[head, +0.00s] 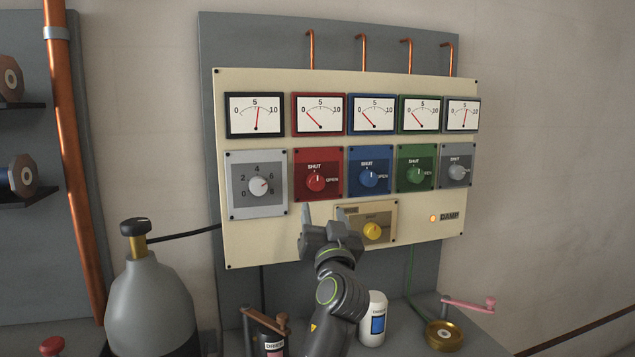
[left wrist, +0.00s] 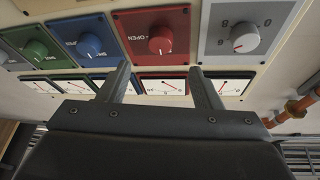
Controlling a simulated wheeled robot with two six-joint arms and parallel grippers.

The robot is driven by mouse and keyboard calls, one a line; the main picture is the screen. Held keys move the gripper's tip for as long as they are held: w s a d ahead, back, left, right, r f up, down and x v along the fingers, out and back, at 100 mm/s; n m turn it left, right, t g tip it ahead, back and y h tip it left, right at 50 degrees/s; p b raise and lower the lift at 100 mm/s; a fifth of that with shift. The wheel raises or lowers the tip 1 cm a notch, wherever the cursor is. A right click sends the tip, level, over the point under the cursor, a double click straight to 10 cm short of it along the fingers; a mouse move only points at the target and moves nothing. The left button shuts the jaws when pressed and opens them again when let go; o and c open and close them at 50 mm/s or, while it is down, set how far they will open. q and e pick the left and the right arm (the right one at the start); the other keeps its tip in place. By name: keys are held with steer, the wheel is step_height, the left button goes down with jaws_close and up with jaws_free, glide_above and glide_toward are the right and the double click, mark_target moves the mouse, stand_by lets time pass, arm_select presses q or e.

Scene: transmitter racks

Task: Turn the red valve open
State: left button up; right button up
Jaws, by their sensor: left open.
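The red valve (head: 317,182) is a round red knob on a red plate in the panel's lower row, marked SHUT at the top and OPEN at the right. Its white mark points up toward SHUT. The red-framed gauge (head: 319,114) above it has its needle near 0. My left gripper (head: 322,213) is open and empty, below the red plate and apart from the knob. In the left wrist view the red knob (left wrist: 161,40) appears upside down, beyond and between the open fingers (left wrist: 160,85). My right gripper is not in view.
Blue (head: 368,179), green (head: 417,176) and grey (head: 457,173) valves sit to the right, a numbered dial (head: 258,186) to the left. A yellow knob (head: 373,231) is close beside my left gripper. A grey bottle (head: 150,300) and white canister (head: 373,318) stand below.

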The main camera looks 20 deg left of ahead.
mark_target(317, 184)
arm_select(q)
steer(key=p+x, duration=0.2)
steer(key=x, duration=0.6)
steer(key=shift+a+r, duration=0.1)
steer(key=shift+r, duration=0.1)
steer(key=shift+w+a+r, duration=0.2)
steer(key=shift+w+a, duration=0.1)
steer(key=shift+w, duration=0.35)
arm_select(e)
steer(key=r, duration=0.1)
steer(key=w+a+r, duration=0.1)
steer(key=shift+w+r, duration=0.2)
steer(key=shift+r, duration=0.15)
arm_select(q)
steer(key=shift+w, duration=0.1)
steer(key=shift+c, duration=0.2)
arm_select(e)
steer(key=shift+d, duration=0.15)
